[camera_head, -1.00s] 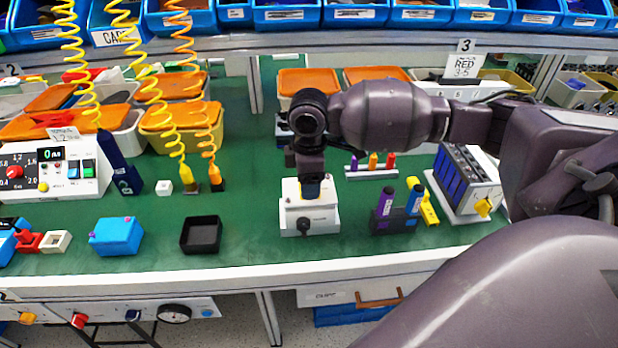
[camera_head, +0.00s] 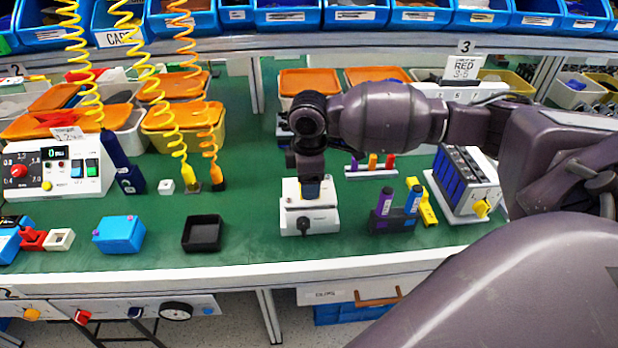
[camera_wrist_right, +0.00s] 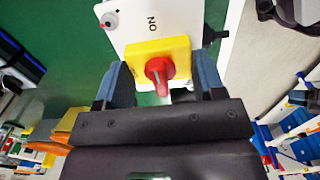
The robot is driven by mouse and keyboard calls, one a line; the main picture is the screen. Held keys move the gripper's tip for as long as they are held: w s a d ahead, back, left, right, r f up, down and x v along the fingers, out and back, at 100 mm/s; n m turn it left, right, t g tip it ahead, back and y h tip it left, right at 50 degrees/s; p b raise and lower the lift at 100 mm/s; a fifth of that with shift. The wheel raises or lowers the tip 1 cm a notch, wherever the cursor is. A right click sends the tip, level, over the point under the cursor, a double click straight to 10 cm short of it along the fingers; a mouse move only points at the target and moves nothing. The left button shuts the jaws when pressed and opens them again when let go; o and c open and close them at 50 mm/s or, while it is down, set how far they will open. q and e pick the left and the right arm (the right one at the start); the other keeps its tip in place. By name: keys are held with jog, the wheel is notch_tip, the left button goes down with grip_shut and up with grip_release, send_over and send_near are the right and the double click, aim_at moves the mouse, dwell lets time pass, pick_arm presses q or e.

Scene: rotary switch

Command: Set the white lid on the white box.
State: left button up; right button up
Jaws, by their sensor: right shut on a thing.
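The white box (camera_head: 318,221) stands on the green bench in the head view, with a black knob on its front. The white lid (camera_head: 291,189) is at its top, under my right gripper (camera_head: 311,191); I cannot tell if a thin gap is left between them. In the wrist view the white lid (camera_wrist_right: 140,24) carries a yellow block (camera_wrist_right: 150,49) with a red knob and the letters "ON". My right gripper's blue fingers (camera_wrist_right: 163,84) are shut on this yellow block from both sides. My left gripper is not in view.
A black tray (camera_head: 202,246) and a blue box (camera_head: 119,234) stand to the left. Coiled yellow and orange cords hang at the left. Green bench is clear between tray and white box.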

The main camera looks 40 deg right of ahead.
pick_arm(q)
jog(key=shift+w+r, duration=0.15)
pick_arm(e)
jog(key=shift+f, duration=0.25)
jog(key=shift+f, duration=0.35)
jog(key=o, duration=1)
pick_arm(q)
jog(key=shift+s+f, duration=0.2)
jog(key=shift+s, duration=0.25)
pick_arm(e)
jog(key=shift+o, duration=0.2)
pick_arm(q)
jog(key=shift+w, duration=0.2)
pick_arm(e)
notch_tip(320, 180, up, 10)
jog(key=shift+f+p, duration=0.1)
jog(key=shift+p, duration=0.85)
jog(key=shift+r, duration=0.45)
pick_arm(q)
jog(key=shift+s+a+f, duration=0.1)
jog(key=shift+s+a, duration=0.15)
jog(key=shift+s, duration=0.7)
